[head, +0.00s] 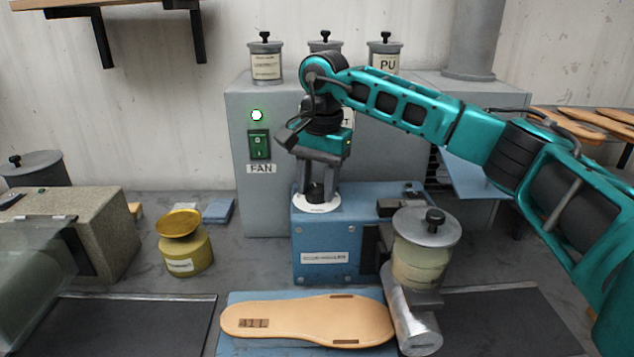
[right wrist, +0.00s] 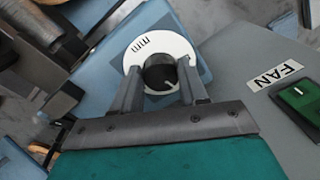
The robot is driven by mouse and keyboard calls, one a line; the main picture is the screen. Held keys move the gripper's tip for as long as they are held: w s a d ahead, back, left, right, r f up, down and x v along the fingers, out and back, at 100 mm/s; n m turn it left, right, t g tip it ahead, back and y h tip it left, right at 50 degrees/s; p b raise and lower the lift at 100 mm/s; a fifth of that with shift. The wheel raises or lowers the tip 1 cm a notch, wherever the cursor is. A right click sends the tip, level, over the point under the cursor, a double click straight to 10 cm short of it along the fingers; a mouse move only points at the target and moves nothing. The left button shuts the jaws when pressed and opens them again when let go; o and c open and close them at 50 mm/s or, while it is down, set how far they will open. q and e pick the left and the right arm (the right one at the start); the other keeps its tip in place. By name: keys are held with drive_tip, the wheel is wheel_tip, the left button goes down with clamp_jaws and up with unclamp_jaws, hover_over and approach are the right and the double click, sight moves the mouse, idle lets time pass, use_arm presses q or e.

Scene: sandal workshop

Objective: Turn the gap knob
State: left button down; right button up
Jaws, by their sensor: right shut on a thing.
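The gap knob (right wrist: 160,75) is a dark round knob on a white dial plate (head: 317,204), on top of the blue machine (head: 322,240). The dial plate also shows in the right wrist view (right wrist: 143,45), with "mm" printed on it. My right gripper (head: 316,190) points straight down over the dial from above. Its two fingers are shut on the knob, one on each side. In the right wrist view the fingers (right wrist: 162,88) flank the knob close to the plate. The knob is partly hidden by the fingers in the head view. My left gripper does not show.
A grey cabinet with a green FAN switch (head: 259,144) stands just behind. A lidded glue pot (head: 421,262) stands at the machine's right front. A sandal sole (head: 308,320) lies in front. A yellow tin (head: 186,252) stands to the left, with clear bench between it and the machine.

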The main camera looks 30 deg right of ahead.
sight(321, 190)
drive_tip(key=o, duration=1.1)
drive_tip(key=shift+c, duration=0.2)
wheel_tip(321, 190, up, 13)
drive_tip(key=shift+s+d, duration=0.3)
